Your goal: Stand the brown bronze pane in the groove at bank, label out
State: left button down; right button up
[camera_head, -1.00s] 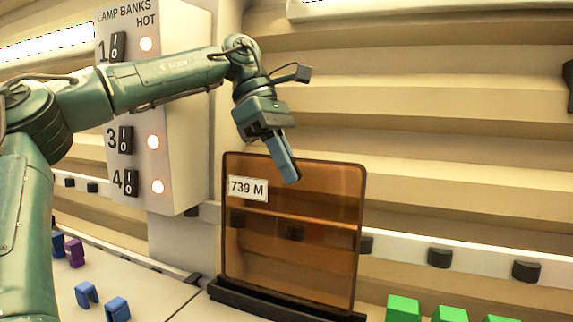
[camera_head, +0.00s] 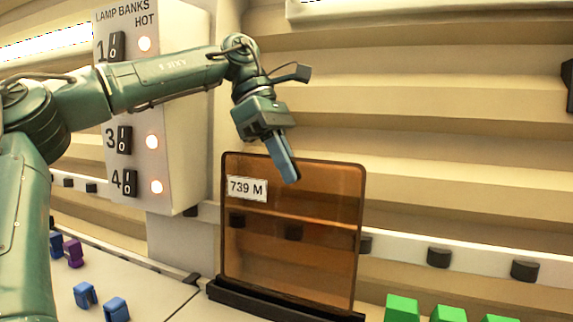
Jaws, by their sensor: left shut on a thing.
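The brown bronze pane (camera_head: 300,262) is see-through and stands upright. Its lower edge is at the black grooved base (camera_head: 280,299); I cannot tell how deep it sits. A white label reading "739 M" (camera_head: 247,188) is at its upper left and faces me. My left gripper (camera_head: 288,172) comes down from above and is shut on the pane's top edge, its blue fingers overlapping the pane. My right gripper is not in view.
A lamp banks panel (camera_head: 150,110) with switches and lit lamps stands behind my left arm. Blue clips (camera_head: 86,294) and a purple clip (camera_head: 74,253) lie at lower left. Green blocks (camera_head: 403,307) are at lower right. A pale rail with black knobs (camera_head: 438,257) runs behind the pane.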

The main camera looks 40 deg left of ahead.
aim_at(286, 204)
pick_arm(q)
jog(key=shift+f+b, duration=0.5)
jog(key=shift+f, duration=0.25)
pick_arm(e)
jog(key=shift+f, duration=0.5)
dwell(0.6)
pick_arm(q)
jog(key=shift+s+f+b, duration=0.15)
jog(key=shift+f+b, duration=0.25)
jog(key=shift+f, duration=0.25)
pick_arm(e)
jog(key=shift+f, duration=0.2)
pick_arm(q)
jog(key=c, duration=1.5)
grip_release()
jog(key=shift+c, duration=0.2)
jog(key=shift+f, duration=0.15)
notch_tip(286, 204, up, 10)
jog(key=shift+f+p, duration=0.2)
jog(key=shift+p, duration=0.35)
jog(key=shift+r, duration=0.35)
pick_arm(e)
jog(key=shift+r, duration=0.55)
